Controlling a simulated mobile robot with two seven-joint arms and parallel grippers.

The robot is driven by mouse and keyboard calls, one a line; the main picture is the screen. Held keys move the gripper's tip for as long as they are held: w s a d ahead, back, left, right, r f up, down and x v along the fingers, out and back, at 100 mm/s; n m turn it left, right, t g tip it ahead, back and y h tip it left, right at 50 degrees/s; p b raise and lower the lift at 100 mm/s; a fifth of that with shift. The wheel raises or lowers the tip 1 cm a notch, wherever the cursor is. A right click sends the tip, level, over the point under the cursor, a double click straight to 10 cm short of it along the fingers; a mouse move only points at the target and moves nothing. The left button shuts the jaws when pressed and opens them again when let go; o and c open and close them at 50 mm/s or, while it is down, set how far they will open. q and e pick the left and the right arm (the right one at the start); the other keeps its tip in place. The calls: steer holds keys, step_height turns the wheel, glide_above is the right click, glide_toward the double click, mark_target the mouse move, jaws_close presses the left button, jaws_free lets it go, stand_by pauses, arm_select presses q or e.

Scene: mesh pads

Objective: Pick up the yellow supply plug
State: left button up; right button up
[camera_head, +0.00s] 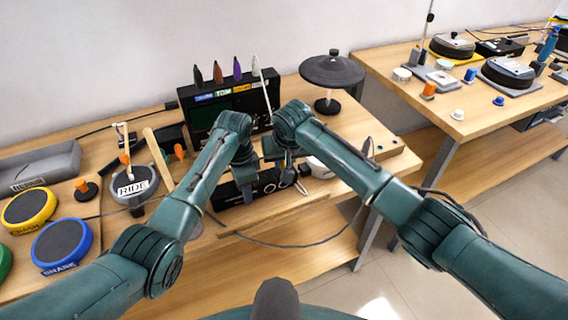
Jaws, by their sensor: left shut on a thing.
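I cannot make out a yellow supply plug anywhere in the head view. My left gripper (243,184) points down at the black box with round knobs (264,186) near the table's front edge. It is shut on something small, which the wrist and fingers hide. My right gripper (289,178) is just to its right, also pointing down, over the right part of the same box. Its fingers are too small and overlapped to tell whether they are open.
A dark module with a screen (226,112) stands behind my grippers. A black cymbal pad (332,72) is on a stand at the right. Round pads, yellow (28,209), blue (62,244) and RIDE (134,187), lie at the left. A cable (290,244) hangs off the front edge.

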jaws_close()
step_height(320, 180, up, 10)
stand_by(0.5)
arm_select(q)
steer(key=o, duration=1.2)
steer(key=shift+o, duration=0.2)
